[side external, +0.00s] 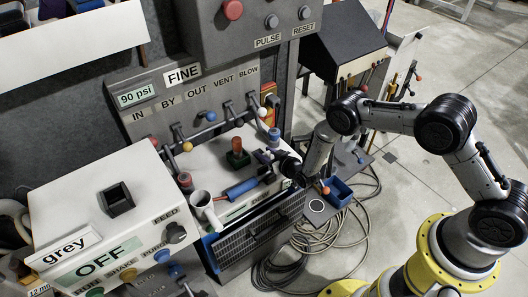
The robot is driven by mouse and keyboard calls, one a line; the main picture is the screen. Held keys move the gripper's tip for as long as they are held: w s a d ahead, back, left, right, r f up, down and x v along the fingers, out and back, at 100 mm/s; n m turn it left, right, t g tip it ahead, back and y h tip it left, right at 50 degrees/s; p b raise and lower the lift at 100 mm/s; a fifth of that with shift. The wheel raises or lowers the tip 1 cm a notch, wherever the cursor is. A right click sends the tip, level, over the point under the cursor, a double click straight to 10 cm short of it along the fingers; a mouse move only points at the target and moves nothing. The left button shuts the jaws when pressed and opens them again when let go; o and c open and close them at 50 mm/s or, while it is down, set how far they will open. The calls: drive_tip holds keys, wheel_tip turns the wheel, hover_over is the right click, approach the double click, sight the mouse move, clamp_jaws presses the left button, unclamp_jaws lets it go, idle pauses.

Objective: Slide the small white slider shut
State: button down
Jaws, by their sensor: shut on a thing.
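My gripper (268,160) reaches in from the right, low over the right part of a white-topped bench unit (217,165). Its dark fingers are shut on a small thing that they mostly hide. I cannot clearly make out the small white slider; the gripper covers that part of the unit. A white ball knob (262,111) on a lever stands behind the gripper, apart from it.
Levers with coloured knobs line the back panel (170,98). A blue bin (338,192) and cables (330,238) lie at right.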

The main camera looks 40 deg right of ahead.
drive_tip(key=shift+c, duration=2)
unclamp_jaws()
drive_tip(key=shift+s, duration=0.15)
drive_tip(key=v, duration=1.4)
